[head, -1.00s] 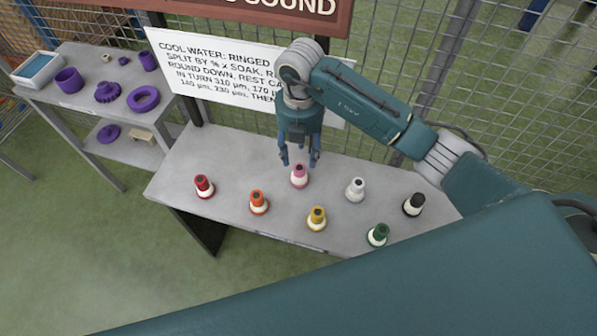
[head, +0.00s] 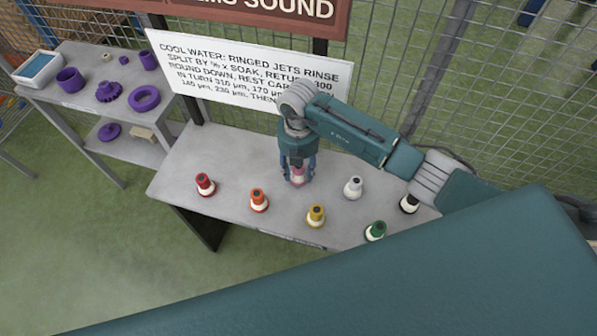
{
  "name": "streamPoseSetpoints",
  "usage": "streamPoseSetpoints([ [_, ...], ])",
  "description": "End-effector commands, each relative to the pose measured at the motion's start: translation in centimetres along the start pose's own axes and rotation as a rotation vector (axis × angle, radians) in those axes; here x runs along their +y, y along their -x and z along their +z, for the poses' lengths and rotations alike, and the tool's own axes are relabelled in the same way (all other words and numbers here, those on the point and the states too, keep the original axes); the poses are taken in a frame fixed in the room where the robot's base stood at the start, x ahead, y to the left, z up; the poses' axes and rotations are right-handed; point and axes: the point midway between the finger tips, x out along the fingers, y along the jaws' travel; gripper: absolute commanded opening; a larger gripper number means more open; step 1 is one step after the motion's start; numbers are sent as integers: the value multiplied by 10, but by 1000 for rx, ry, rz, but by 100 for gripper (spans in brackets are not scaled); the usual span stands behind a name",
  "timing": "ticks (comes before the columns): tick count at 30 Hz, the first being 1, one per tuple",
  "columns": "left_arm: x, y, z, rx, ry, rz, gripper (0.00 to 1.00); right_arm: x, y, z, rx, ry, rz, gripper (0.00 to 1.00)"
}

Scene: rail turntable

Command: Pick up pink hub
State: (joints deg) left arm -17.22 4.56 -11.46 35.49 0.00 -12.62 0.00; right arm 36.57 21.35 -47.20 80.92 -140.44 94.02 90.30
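The pink hub (head: 298,175) stands upright near the back middle of the grey table (head: 230,154), partly hidden by my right gripper. My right gripper (head: 298,180) points down over the hub, with one finger on each side of it. The fingers look spread around the hub, and I cannot tell whether they touch it. My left gripper is not in view.
Other hubs stand on the table: red (head: 205,184), orange (head: 259,200), yellow (head: 316,215), white (head: 353,187), green (head: 375,231) and black (head: 409,203). A sign (head: 235,70) and wire fence stand behind. A shelf (head: 75,97) with purple parts is at the left.

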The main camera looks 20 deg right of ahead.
Motion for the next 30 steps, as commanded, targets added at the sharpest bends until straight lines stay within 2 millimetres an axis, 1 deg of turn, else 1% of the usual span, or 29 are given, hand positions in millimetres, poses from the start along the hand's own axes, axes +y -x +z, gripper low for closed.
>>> streamPoseSetpoints([
  [1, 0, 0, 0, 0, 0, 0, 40, 0, 0, 0, 0, 0, 0, 27],
  [2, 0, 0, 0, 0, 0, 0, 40, 0, 0, 0, 0, 0, 0, 21],
  [3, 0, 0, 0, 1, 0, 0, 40, 0, 0, 0, 0, 0, 0, 13],
  [5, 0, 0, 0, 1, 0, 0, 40, 0, 0, 0, 0, 0, 0, 1],
  [6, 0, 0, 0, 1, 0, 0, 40, 0, 0, 0, 0, 0, 0, 0],
  [15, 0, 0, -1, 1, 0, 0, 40, 1, 2, 0, 0, 0, 2, 0],
  [20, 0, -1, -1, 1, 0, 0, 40, 2, 11, 0, 0, 1, 5, 0],
  [23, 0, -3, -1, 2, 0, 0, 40, 2, 23, 1, -2, 1, 7, 0],
  [26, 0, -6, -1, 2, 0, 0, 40, 2, 41, 1, -2, 2, 7, 0],
  [29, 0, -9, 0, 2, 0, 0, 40, 2, 64, 1, -3, 2, 8, 0],
  [30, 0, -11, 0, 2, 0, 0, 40, 3, 75, 2, -4, 2, 9, 0],
])
